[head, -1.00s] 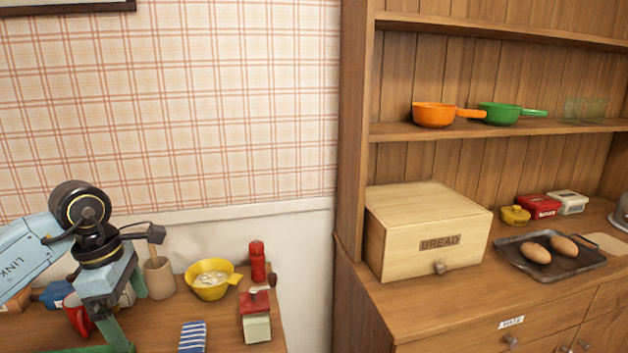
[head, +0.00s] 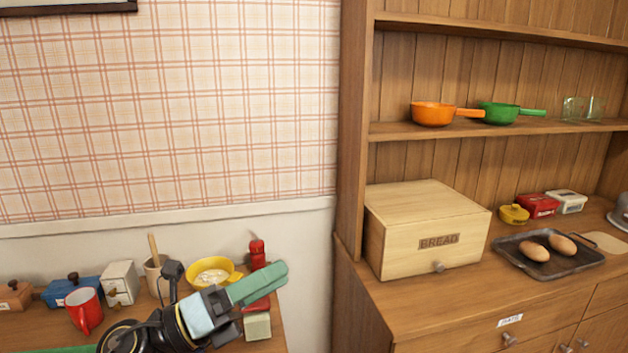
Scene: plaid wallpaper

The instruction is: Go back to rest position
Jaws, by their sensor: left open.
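My left gripper (head: 270,283) is over the table at the lower left of the head view, its green fingers pointing right and a little up. It is open and nothing shows between the fingers. It is in front of the yellow bowl (head: 205,269) and partly covers the red and cream box (head: 257,326) near the table's right edge. Whether it touches them cannot be told. My right gripper is out of view.
On the table (head: 30,330) are a red mug (head: 85,310), a blue box (head: 70,291), a white box (head: 121,283) and a red mill (head: 257,252). At right, a wooden dresser holds a bread box (head: 425,230), a tray (head: 510,245) with two brown rolls, and pans.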

